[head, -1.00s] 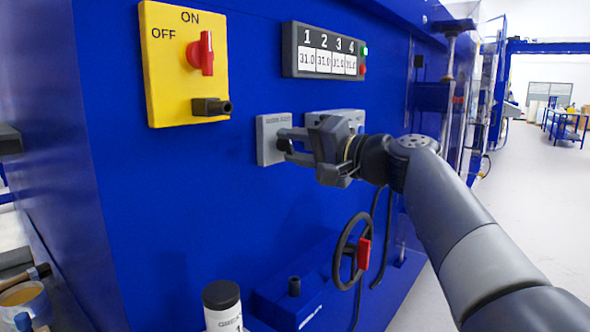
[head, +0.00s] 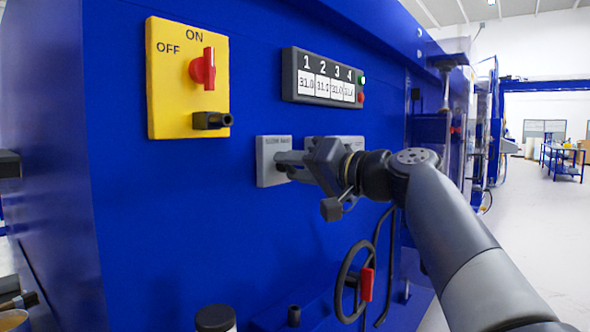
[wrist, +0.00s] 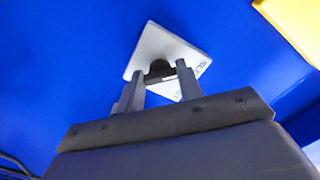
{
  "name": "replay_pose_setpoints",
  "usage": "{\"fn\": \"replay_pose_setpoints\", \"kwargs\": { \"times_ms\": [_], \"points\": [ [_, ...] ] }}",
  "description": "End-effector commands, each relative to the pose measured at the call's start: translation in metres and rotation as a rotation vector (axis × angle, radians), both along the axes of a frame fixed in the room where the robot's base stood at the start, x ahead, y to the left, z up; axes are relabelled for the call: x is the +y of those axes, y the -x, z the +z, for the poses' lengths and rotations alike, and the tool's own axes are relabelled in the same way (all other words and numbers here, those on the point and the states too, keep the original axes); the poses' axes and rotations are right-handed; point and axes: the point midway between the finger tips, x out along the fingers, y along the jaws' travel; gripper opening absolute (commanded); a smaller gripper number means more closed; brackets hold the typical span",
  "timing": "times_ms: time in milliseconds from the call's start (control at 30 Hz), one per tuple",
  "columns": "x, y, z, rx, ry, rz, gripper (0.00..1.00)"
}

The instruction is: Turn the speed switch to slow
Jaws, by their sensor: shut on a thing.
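The speed switch is a light grey plate (head: 267,155) on the blue machine front, with small print along its top that is too small to read. In the wrist view the plate (wrist: 162,45) looks tilted, and its dark knob (wrist: 158,68) shows between my two fingers. My gripper (head: 288,166) reaches the plate from the right in the head view and hides the knob there. In the wrist view my gripper (wrist: 159,76) is shut on the knob.
A yellow panel (head: 165,90) with a red ON/OFF switch (head: 203,68) is up and left. A numbered display (head: 323,75) is above my gripper. A second grey plate is mostly hidden behind my gripper. A handwheel (head: 343,282) with a red grip is below.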

Motion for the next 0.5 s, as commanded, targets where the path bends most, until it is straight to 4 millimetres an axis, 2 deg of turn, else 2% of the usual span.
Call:
{"fn": "replay_pose_setpoints", "kwargs": {
  "times_ms": [167,200,433,500],
  "points": [
    [0.0001,-0.0003,-0.0014,0.001,0.003,0.001,0.12],
    [0.0001,-0.0003,-0.0013,0.001,0.003,0.001,0.36],
    [0.0000,-0.0001,-0.0006,0.001,0.001,0.000,0.55],
    [0.0000,-0.0001,-0.0005,0.001,0.001,0.000,0.56]
  ]
}}
